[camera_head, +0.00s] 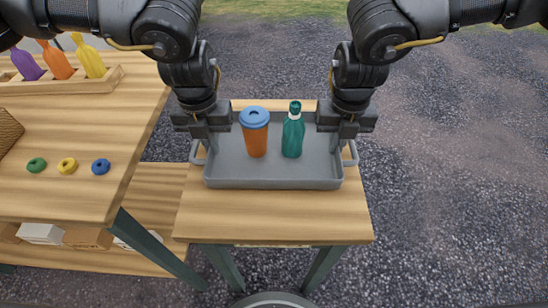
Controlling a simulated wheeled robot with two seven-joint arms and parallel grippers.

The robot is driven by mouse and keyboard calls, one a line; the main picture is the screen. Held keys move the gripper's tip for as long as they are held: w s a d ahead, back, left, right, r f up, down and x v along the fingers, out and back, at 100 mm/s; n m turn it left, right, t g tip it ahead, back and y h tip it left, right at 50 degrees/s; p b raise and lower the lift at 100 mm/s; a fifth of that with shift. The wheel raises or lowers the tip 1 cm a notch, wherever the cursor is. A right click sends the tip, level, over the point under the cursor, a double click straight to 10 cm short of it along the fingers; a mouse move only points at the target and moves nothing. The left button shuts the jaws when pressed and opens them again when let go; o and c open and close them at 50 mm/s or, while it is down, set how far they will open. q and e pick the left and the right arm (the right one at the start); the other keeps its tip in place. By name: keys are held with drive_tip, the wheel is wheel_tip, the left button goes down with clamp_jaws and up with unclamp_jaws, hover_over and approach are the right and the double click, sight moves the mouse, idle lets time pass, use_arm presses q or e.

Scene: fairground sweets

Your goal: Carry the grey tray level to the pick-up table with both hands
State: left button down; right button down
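The grey tray (273,178) is over a small wooden table (272,220), and looks level. An orange cup with a blue lid (256,138) and a green bottle (293,136) stand upright on it. My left gripper (206,146) is at the tray's left handle and my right gripper (343,146) is at its right handle. The fingers point down at the handles, and their tips are partly hidden, so I cannot tell whether they are closed on them. I cannot tell whether the tray touches the tabletop.
A larger wooden counter (110,190) stands close on the left. Open gravel (450,190) lies to the right.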

use_arm(q)
drive_tip(key=c, duration=1.6)
unclamp_jaws()
drive_tip(key=shift+f, duration=0.15)
drive_tip(key=shift+c, duration=0.2)
use_arm(e)
drive_tip(key=c, duration=1.6)
unclamp_jaws()
drive_tip(key=shift+f, duration=0.2)
drive_tip(key=shift+c, duration=0.2)
use_arm(q)
wheel_tip(320, 180, up, 12)
use_arm(e)
wheel_tip(320, 180, up, 12)
